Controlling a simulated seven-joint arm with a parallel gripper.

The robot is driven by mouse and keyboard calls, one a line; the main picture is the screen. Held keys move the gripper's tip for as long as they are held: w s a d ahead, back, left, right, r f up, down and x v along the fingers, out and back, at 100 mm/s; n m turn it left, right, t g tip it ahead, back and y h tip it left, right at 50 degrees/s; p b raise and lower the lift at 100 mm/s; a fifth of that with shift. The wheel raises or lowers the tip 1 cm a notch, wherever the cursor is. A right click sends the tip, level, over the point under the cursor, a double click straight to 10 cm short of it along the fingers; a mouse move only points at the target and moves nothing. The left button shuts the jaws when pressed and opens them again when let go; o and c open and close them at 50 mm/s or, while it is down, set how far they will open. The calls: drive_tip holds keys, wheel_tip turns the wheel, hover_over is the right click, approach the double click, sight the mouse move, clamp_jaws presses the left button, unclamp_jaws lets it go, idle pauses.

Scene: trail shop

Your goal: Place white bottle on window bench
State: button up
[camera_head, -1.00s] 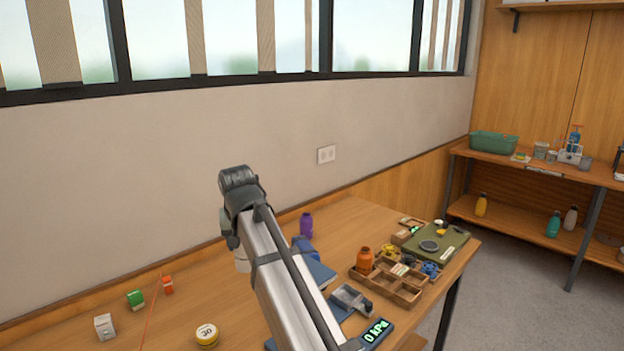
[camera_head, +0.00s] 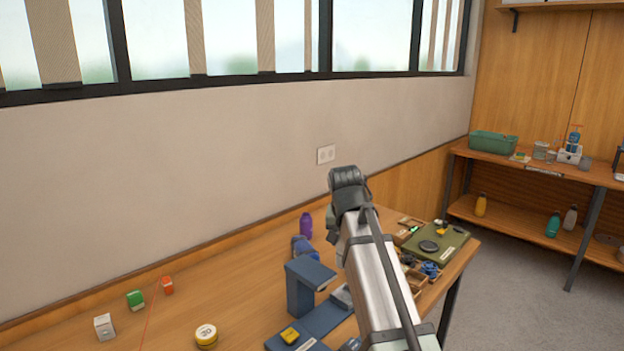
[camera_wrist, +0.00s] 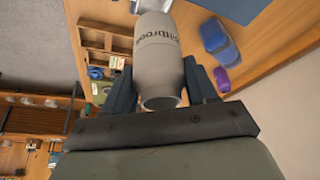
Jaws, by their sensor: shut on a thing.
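A pale grey-white bottle (camera_wrist: 160,50) with dark lettering is between the fingers of my gripper (camera_wrist: 158,78) in the wrist view. The gripper is shut on it. The wooden bench (camera_head: 230,285) stands under the window in the head view. In the wrist view, the bottle overlaps the bench top and a wooden compartment tray (camera_wrist: 98,40); its height above them is unclear. In the head view my arm hides the gripper and the held bottle.
A dark blue stand (camera_head: 299,291), a purple bottle (camera_head: 306,226) and a green case (camera_head: 436,244) are on the bench. The bench's left-middle part is mostly clear.

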drive_tip(key=s+d+f, duration=0.6)
drive_tip(key=d, duration=0.2)
drive_tip(key=shift+m, duration=0.3)
